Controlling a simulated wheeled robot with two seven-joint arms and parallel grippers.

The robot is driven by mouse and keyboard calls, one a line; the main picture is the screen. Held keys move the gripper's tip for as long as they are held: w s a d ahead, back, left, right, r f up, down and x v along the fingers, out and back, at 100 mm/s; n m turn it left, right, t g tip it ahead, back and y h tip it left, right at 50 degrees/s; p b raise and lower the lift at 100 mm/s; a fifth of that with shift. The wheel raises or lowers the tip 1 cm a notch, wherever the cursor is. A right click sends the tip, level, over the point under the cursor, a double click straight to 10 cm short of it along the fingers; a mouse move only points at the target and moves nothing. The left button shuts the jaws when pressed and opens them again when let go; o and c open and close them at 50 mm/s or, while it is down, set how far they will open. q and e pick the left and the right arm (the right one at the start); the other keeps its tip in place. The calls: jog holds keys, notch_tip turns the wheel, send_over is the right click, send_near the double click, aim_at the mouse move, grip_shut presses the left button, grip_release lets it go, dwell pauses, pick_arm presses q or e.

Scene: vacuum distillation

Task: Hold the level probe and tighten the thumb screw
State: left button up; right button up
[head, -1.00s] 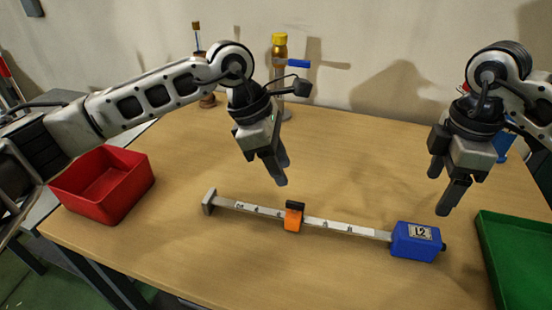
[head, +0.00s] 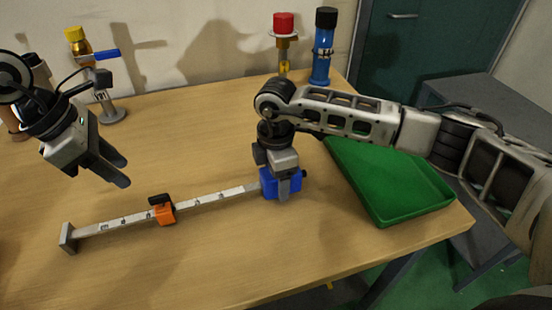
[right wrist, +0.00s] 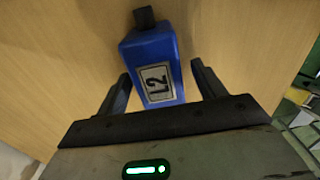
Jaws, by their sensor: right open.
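The level probe lies on the table: a pale marked bar (head: 195,202) with a grey end plate (head: 67,238) at left and a blue block (head: 268,186) at right. An orange slider (head: 165,214) with a black knob (head: 160,200) on top sits on the bar. My right gripper (head: 286,197) is open around the blue block. In the right wrist view, its fingers (right wrist: 162,92) stand on either side of the block, labelled L2 (right wrist: 155,84), with gaps visible. My left gripper (head: 126,175) is open and empty, above the table, to the upper left of the slider.
A green tray (head: 420,210) stands at the table's right. A red-topped fitting (head: 284,45) and a blue black-capped cylinder (head: 322,50) stand at the back. A yellow-capped fitting with a blue handle (head: 105,54) is at back left. The table's front is clear.

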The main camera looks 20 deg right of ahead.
jog(key=shift+f, duration=0.6)
